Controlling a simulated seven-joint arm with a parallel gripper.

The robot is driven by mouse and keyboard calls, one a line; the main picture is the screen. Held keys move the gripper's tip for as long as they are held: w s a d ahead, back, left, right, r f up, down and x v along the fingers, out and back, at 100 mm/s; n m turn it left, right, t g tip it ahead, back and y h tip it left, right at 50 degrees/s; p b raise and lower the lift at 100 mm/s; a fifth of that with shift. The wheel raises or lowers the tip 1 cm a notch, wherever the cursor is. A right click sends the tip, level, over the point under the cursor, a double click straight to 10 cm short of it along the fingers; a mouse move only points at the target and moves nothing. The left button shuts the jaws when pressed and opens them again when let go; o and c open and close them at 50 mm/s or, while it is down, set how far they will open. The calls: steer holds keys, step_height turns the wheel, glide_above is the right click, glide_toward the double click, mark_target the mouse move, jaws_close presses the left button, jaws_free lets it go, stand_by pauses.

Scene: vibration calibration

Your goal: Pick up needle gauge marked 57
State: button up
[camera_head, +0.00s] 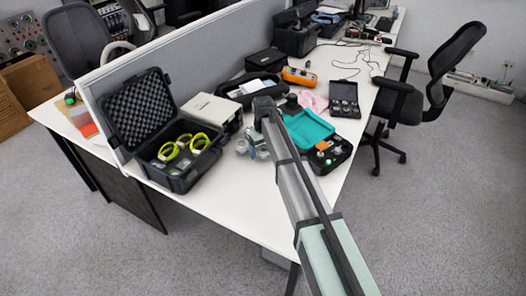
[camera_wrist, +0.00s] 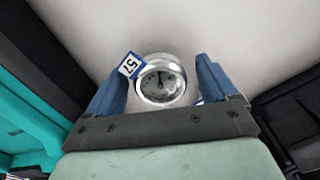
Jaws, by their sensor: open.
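The needle gauge marked 57 (camera_wrist: 161,84) is a round silver dial with a pale face and a dark needle. Its blue-edged white tag (camera_wrist: 130,65) reads 57 and sticks out at the dial's upper left. In the wrist view, my gripper (camera_wrist: 163,74) is open, with one blue finger on each side of the gauge. A gap shows between the dial and the right finger; the tag lies close to the left finger's tip. I cannot tell whether they touch. In the head view, small round silver items (camera_head: 242,146) sit on the table by my arm's end, their markings unreadable.
The white table (camera_head: 225,205) has a black foam-lined case with yellow-green rings (camera_head: 178,150) and a pale grey box (camera_head: 211,110) to the left. A teal-lidded case (camera_head: 307,130) lies close on the right. A bit of blue (camera_wrist: 199,102) shows beside the right finger.

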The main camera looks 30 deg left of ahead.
mark_target(264, 148)
steer(key=shift+c, duration=0.3)
steer(key=c, duration=1.2)
steer(key=shift+o, duration=0.2)
steer(key=shift+r, duration=0.15)
step_height(264, 148, up, 14)
steer(key=shift+w+d, duration=0.1)
stand_by(0.4)
